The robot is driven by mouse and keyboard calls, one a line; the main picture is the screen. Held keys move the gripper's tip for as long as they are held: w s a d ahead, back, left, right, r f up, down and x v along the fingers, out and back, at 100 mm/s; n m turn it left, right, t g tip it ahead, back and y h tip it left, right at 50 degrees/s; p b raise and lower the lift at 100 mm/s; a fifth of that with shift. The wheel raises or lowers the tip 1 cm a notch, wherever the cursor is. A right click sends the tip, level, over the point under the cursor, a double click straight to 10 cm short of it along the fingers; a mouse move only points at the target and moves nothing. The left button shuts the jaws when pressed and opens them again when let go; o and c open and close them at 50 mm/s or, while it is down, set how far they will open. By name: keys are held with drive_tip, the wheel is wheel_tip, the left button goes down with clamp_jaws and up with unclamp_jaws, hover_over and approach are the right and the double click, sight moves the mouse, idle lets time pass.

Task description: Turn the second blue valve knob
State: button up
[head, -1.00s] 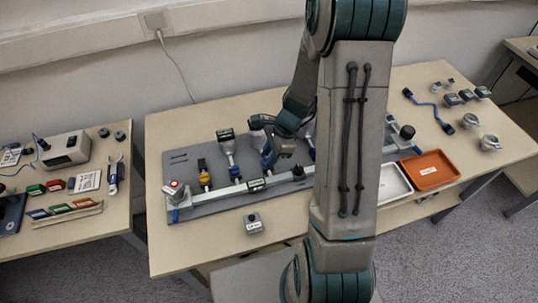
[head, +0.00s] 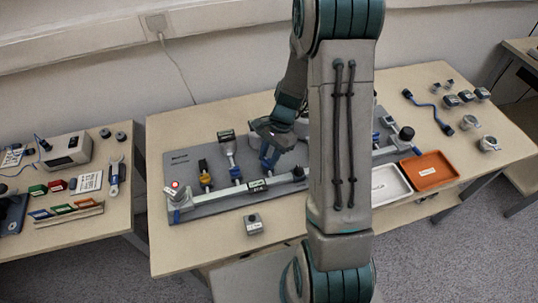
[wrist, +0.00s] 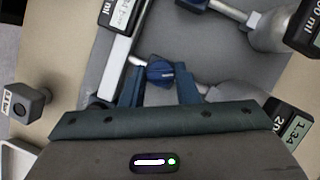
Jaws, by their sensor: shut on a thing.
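The second blue valve knob (wrist: 160,72) sits on a pipe branching from the pale rail (wrist: 119,52). In the wrist view it is between the two blue fingers of my gripper (wrist: 159,86), which is shut on it. In the head view my gripper (head: 269,158) is over the middle of the rig and mostly hides this knob. Another blue valve knob (head: 235,172) is to its left in the head view, and a blue knob also shows at the top of the wrist view (wrist: 193,4). A yellow valve (head: 205,178) is farther left.
Several flasks with dark displays, including one (head: 228,145), stand behind the valves on a grey mat (head: 180,157). A white tray (head: 390,186) and an orange tray (head: 428,170) are at right. A small grey box (head: 253,224) sits in front of the rail.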

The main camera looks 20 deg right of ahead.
drive_tip(key=n+h, duration=0.1)
drive_tip(key=n, duration=0.2)
drive_tip(key=n+g, duration=0.1)
drive_tip(key=n, duration=0.2)
drive_tip(key=shift+w+a+g+h, duration=0.2)
drive_tip(key=shift+g+h, duration=0.1)
drive_tip(key=shift+h, duration=0.1)
drive_tip(key=n+h, duration=0.1)
drive_tip(key=n, duration=0.2)
drive_tip(key=n+h, duration=0.1)
drive_tip(key=n, duration=0.2)
drive_tip(key=shift+g, duration=0.3)
drive_tip(key=shift+n, duration=0.3)
drive_tip(key=o, duration=1)
drive_tip(key=shift+c, duration=0.2)
drive_tip(key=shift+r, duration=0.1)
drive_tip(key=v, duration=1.3)
drive_tip(key=shift+w+a+r, duration=0.2)
drive_tip(key=shift+r, duration=0.1)
